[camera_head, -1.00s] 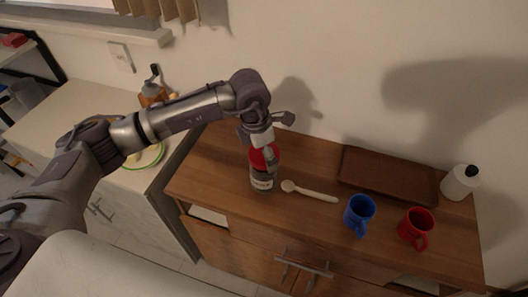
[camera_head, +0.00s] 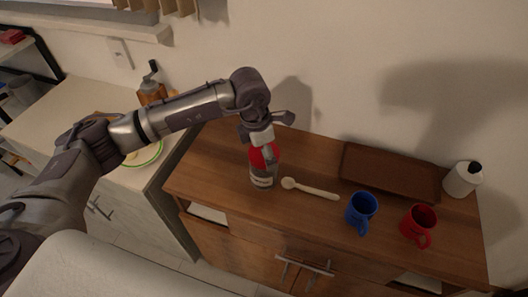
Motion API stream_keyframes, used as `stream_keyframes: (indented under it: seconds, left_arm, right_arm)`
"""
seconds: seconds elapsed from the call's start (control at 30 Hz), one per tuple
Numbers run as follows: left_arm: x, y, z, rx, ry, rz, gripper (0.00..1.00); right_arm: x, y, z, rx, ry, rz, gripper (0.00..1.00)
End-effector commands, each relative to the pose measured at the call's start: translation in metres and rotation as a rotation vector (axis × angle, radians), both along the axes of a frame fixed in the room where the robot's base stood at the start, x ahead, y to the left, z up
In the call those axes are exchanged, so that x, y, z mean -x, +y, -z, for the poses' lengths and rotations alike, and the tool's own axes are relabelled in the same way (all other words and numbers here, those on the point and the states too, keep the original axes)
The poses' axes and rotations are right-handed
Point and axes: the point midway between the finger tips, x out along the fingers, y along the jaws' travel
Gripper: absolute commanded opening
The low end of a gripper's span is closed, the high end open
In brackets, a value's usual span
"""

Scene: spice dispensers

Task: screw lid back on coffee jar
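The coffee jar (camera_head: 263,175) stands upright on the wooden cabinet top, with a red upper part and a pale label. My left gripper (camera_head: 262,142) is directly above the jar, pointing down at its red top. Its fingers are small and partly hidden by the wrist, so I cannot tell whether they are closed on the lid. I cannot tell the lid apart from the jar's red upper part. My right gripper is not in view.
A wooden spoon (camera_head: 312,189) lies right of the jar. A blue mug (camera_head: 360,211), a red mug (camera_head: 419,224), a brown tray (camera_head: 390,171) and a white bottle (camera_head: 461,181) stand further right. A grinder (camera_head: 151,88) is on the left counter.

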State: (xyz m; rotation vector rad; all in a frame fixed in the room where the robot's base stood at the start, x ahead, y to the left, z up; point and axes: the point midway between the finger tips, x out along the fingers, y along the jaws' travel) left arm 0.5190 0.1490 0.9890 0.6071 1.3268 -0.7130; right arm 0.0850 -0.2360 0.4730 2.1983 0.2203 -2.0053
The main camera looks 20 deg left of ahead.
Motion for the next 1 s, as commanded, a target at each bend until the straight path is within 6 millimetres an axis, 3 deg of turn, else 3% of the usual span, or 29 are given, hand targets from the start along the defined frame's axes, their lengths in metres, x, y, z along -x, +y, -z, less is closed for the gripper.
stream_keyframes:
  seconds: [1.0]
  left_arm:
    - [0.000,0.000,0.004,-0.001,-0.001,0.698,0.47]
  right_arm:
    - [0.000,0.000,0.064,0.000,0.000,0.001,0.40]
